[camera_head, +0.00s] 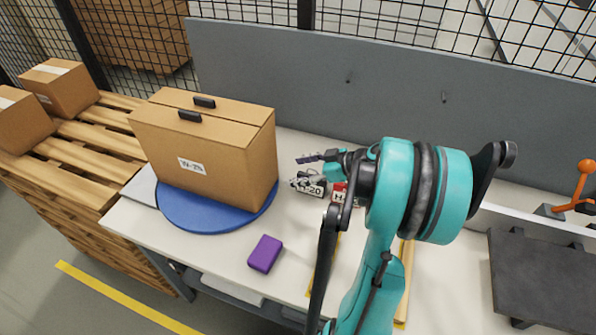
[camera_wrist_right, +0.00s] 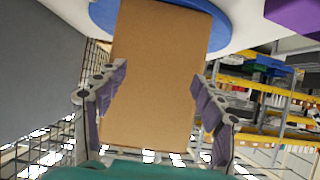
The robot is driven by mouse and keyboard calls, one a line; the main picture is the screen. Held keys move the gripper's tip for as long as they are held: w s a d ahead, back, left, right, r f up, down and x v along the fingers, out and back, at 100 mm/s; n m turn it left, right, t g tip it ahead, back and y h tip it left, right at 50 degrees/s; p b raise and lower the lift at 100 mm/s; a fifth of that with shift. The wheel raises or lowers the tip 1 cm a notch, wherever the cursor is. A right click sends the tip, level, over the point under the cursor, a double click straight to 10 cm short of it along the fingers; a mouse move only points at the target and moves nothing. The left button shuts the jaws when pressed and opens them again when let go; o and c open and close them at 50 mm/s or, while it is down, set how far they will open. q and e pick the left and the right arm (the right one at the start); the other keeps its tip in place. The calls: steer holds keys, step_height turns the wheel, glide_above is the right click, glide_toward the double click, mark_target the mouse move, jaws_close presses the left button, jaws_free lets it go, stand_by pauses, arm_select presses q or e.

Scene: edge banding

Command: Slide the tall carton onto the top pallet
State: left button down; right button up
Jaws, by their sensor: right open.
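The tall carton (camera_head: 205,150) is brown, with a white label and black handles on top. It stands upright on a round blue turntable (camera_head: 185,213) at the left of the table. The top pallet (camera_head: 105,140) is the uppermost of a wooden stack left of the table. My right gripper (camera_head: 306,172) is open and empty, just right of the carton, apparently with a small gap. In the right wrist view the carton's plain side (camera_wrist_right: 160,75) shows between and beyond the spread fingers (camera_wrist_right: 161,88). My left gripper is not in view.
Two smaller cartons (camera_head: 62,87) sit at the pallet's far left; its near boards look bare. A grey plate (camera_head: 142,186) lies between turntable and pallet. A purple block (camera_head: 265,253) lies in front. A grey panel (camera_head: 330,90) stands behind. Small labelled items (camera_head: 313,189) lie under my gripper.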

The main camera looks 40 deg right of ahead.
mark_target(268, 180)
steer(key=w+a+f+b, duration=0.1)
steer(key=w+f, duration=0.1)
steer(key=w+a+f+b, duration=0.1)
steer(key=f+b, duration=0.1)
steer(key=w+a+f+b, duration=0.1)
steer(key=w+f+b, duration=0.1)
steer(key=shift+w+f, duration=0.25)
steer(key=shift+w, duration=0.05)
steer(key=shift+w+a+f, duration=0.1)
steer(key=shift+w+a, duration=0.25)
steer(key=shift+w, duration=0.3)
steer(key=shift+w, duration=0.15)
steer(key=w+a, duration=0.2)
steer(key=w, duration=0.2)
steer(key=w+a+b, duration=0.1)
steer(key=w+a, duration=0.1)
steer(key=w, duration=0.3)
steer(key=w+a, duration=0.3)
steer(key=w, duration=0.1)
steer(key=shift+w+a, duration=0.1)
steer(key=shift+w, duration=0.25)
